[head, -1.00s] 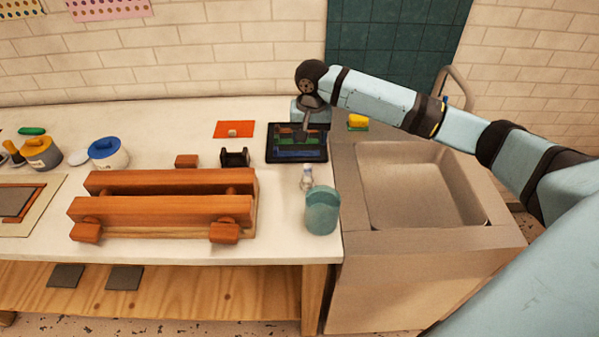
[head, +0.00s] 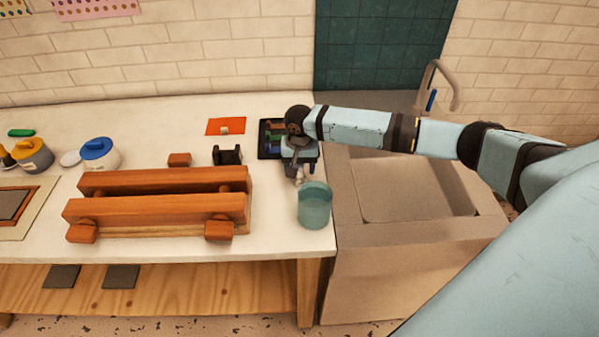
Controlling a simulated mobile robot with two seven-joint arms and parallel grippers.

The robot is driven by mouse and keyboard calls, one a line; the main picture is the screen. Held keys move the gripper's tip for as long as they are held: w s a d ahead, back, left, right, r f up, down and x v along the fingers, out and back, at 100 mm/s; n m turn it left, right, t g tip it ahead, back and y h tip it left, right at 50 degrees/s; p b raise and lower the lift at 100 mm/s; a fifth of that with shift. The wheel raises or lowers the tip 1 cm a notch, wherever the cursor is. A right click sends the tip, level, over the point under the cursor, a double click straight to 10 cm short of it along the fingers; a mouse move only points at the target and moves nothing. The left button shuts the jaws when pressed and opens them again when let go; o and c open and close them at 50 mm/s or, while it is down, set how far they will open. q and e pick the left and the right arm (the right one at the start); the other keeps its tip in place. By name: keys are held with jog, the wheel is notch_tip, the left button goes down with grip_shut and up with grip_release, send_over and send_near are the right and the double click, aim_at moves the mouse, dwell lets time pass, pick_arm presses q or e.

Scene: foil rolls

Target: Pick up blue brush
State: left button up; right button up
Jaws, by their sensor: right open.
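I cannot clearly make out a blue brush. A dark tray (head: 264,152) at the back right of the table holds colored strips; a blue one showed there earlier, and most of the tray is now behind my right gripper. My right gripper (head: 299,168) points down over the front right of the tray, open. Its fingers are small and partly blend with a small clear bottle just below. A teal cup (head: 314,206) stands just in front of it, near the table's right edge. My left gripper is out of view.
A large wooden frame (head: 160,208) fills the table's middle. An orange sheet (head: 226,126), a black holder (head: 227,155) and a wooden block (head: 179,160) lie behind it. Jars (head: 99,155) stand left. A sink (head: 410,190) adjoins right.

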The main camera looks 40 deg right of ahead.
jog(key=shift+f, duration=0.15)
jog(key=c, duration=1)
